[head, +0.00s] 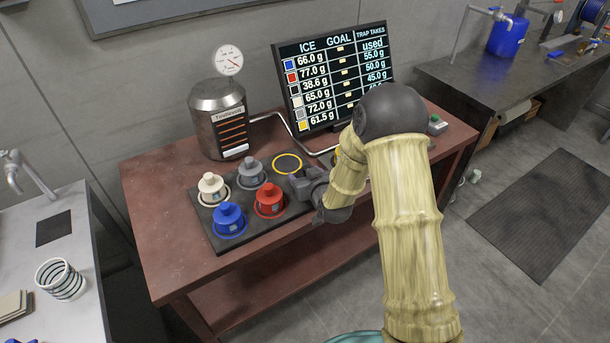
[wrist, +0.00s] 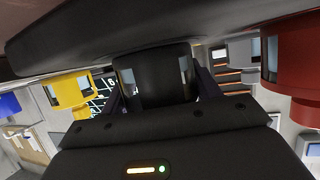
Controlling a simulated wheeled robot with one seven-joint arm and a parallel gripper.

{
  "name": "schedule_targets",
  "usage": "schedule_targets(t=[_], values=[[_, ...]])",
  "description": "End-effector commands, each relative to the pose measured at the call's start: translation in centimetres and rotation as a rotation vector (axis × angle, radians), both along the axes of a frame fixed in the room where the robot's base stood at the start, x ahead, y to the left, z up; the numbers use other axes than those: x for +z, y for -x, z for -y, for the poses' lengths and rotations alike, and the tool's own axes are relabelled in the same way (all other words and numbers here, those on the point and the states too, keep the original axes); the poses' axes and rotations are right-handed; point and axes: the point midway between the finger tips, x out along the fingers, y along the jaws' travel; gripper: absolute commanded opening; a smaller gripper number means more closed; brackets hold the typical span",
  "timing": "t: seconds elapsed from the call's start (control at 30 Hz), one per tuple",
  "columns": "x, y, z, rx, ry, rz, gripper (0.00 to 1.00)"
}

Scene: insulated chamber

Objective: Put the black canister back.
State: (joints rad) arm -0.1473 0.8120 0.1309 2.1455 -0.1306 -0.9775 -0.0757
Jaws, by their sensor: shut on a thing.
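My gripper (wrist: 155,95) is shut on the black canister (wrist: 152,72), which sits between its fingers in the middle of the wrist view. In the head view my gripper (head: 303,185) is low at the right part of the dark tray (head: 262,222), just right of the red canister (head: 269,203). There the black canister blends with the dark fingers. The wrist view appears upside down, with a dark slab along its top edge. I cannot tell whether the canister touches the tray.
White (head: 212,189), grey (head: 251,174) and blue (head: 229,222) canisters stand in tray rings. The yellow ring (head: 287,163) is empty. A yellow canister shows in the wrist view (wrist: 68,90). A steel vessel (head: 219,120) and screen (head: 335,75) stand behind. The red bench's front left is clear.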

Motion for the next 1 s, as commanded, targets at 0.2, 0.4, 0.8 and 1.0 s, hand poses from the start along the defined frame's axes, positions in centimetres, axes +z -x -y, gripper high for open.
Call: schedule_targets(t=[0.2,0.4,0.8,1.0], values=[[0.0,0.0,-0.1,0.001,0.000,0.002,0.37],[-0.3,0.1,-0.3,0.004,0.000,0.001,0.68],[-0.2,0.1,-0.2,0.003,-0.001,0.001,0.84],[0.4,1.0,0.3,0.002,0.000,0.000,0.84]])
